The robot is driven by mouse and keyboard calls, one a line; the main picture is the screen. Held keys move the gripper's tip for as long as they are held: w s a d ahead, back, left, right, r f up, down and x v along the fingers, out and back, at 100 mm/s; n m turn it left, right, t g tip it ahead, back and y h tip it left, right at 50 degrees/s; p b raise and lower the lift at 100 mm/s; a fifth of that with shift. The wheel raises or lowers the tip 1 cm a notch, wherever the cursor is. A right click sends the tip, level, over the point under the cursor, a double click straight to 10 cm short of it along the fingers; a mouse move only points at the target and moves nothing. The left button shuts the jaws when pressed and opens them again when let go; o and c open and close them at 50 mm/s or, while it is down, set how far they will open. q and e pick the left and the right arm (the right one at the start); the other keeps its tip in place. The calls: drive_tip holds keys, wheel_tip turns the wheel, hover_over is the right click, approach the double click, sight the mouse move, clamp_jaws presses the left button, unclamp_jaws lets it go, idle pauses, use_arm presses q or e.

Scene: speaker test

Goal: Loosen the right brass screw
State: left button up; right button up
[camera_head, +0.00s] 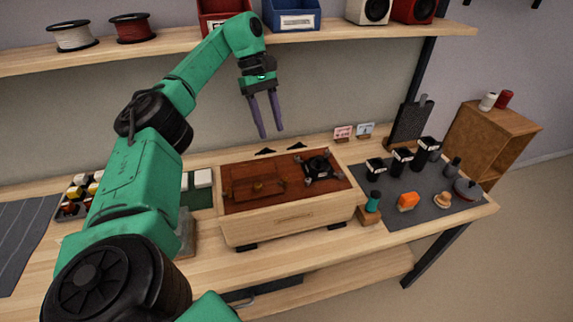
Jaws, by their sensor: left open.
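A light wooden box (292,222) with a reddish-brown top stands on the workbench. On the left of its top is a small raised wooden frame with a brass-coloured spot (258,187) in it. On the right is a black round part on a dark four-armed mount (317,166). The right brass screw cannot be picked out at this size. My left gripper (270,134) is open and empty, with its two purple-grey fingers pointing down. It hangs above and behind the box, apart from it. My right gripper is not in view.
A teal-topped piece (373,202) stands by the box's right corner. A shelf (180,42) with spools and bins runs behind. My left arm covers the bench's left part.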

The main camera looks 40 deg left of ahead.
use_arm(q)
drive_tip(key=b, duration=0.4)
approach(285, 179)
drive_tip(key=p+x, duration=0.2)
drive_tip(key=x, duration=0.4)
drive_tip(key=shift+f, duration=0.25)
drive_tip(key=shift+d+f, duration=0.35)
drive_tip(key=shift+f, duration=0.2)
clamp_jaws()
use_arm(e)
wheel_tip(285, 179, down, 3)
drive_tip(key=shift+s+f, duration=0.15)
